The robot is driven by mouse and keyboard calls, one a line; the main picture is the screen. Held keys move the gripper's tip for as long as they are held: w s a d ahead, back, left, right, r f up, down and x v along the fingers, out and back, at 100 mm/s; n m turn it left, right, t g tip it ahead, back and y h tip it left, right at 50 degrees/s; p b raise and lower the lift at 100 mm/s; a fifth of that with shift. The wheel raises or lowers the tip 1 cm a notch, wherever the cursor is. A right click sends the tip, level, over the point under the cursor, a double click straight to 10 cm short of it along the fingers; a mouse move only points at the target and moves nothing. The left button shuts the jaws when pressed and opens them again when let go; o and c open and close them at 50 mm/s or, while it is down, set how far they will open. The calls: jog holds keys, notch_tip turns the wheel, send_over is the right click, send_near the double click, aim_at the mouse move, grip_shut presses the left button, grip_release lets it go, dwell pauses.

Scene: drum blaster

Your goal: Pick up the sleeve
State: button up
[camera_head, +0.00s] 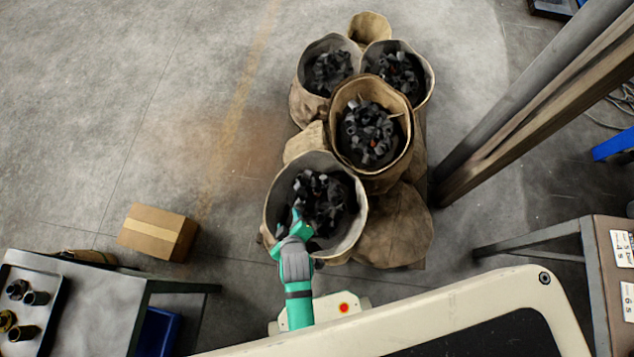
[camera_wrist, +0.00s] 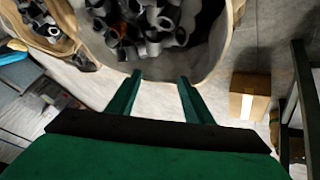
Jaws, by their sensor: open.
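Many dark grey and black sleeves (camera_head: 325,192) lie in a jumbled heap inside the nearest sack (camera_head: 278,192). The wrist view shows the same kind of short hollow sleeves (camera_wrist: 150,28) at its top, inside the pale sack (camera_wrist: 212,50). My green gripper (camera_head: 297,220) is over the left front part of this sack. In the wrist view my gripper (camera_wrist: 160,78) is open with nothing between its two fingers. Its fingertips overlap the near edge of the sack in the picture, below the heap. I cannot tell their height above the sleeves.
Several more sacks stand behind, including a brown one (camera_head: 343,95) with dark parts. A cardboard box (camera_head: 158,232) is on the floor at left. A tray (camera_head: 50,318) with cylindrical parts is at lower left. A post (camera_head: 530,100) rises at right.

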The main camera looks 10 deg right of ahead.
jog(key=w+d+f+n+g, duration=0.3)
jog(key=w+d+n+g, duration=0.1)
jog(key=w, duration=0.4)
notch_tip(320, 180, up, 4)
jog(key=n+g, duration=0.4)
send_over(316, 190)
jog(key=shift+a+f, duration=0.15)
jog(key=shift+f, duration=0.05)
jog(key=shift+n, duration=0.4)
jog(key=f, duration=0.4)
jog(key=shift+d+f, duration=0.2)
jog(key=shift+d, duration=0.15)
jog(key=shift+a+f, duration=0.1)
jog(key=shift+f, duration=2.8)
grip_shut()
